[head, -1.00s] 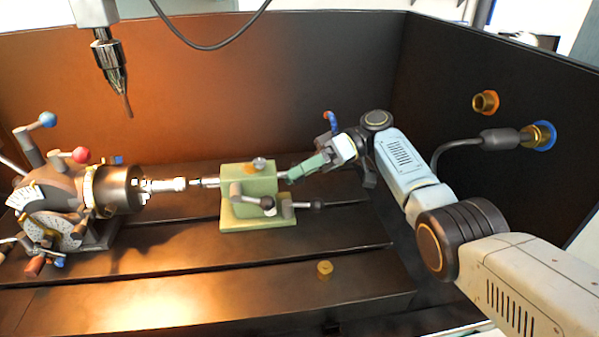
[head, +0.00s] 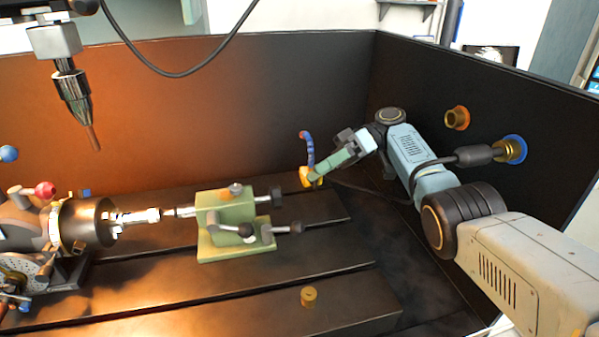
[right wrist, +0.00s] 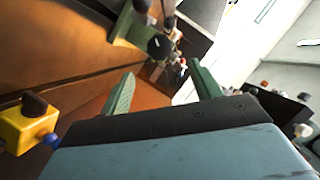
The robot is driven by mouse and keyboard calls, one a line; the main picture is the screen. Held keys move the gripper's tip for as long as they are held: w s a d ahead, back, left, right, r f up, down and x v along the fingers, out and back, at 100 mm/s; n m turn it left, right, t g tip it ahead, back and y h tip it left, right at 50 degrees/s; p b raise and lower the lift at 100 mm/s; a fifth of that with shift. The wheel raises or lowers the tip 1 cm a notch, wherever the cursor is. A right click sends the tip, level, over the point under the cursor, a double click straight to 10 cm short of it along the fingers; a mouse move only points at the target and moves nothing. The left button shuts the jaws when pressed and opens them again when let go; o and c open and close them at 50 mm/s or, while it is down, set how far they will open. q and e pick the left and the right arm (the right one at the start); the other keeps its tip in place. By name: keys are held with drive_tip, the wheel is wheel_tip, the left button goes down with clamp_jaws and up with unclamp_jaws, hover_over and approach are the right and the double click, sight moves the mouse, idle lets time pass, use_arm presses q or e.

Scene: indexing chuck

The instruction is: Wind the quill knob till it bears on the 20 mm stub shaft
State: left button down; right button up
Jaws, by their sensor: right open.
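The green tailstock (head: 222,218) stands on the slotted table. Its black quill knob (head: 276,196) sticks out on its right side. The tailstock's quill (head: 186,211) points left at the silver stub shaft (head: 137,217), which is held in the dark chuck (head: 88,223). The quill point and shaft end are in line and very close; I cannot tell whether they touch. My right gripper (head: 315,179) is open and empty, right of the knob and apart from it. In the right wrist view its green fingers (right wrist: 163,88) are spread, with the tailstock (right wrist: 131,24) beyond them. My left gripper is not in view.
Black clamp levers (head: 246,230) project at the tailstock's front. A spindle with a bit (head: 74,92) hangs at upper left. A brass piece (head: 308,296) sits on the front of the table.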

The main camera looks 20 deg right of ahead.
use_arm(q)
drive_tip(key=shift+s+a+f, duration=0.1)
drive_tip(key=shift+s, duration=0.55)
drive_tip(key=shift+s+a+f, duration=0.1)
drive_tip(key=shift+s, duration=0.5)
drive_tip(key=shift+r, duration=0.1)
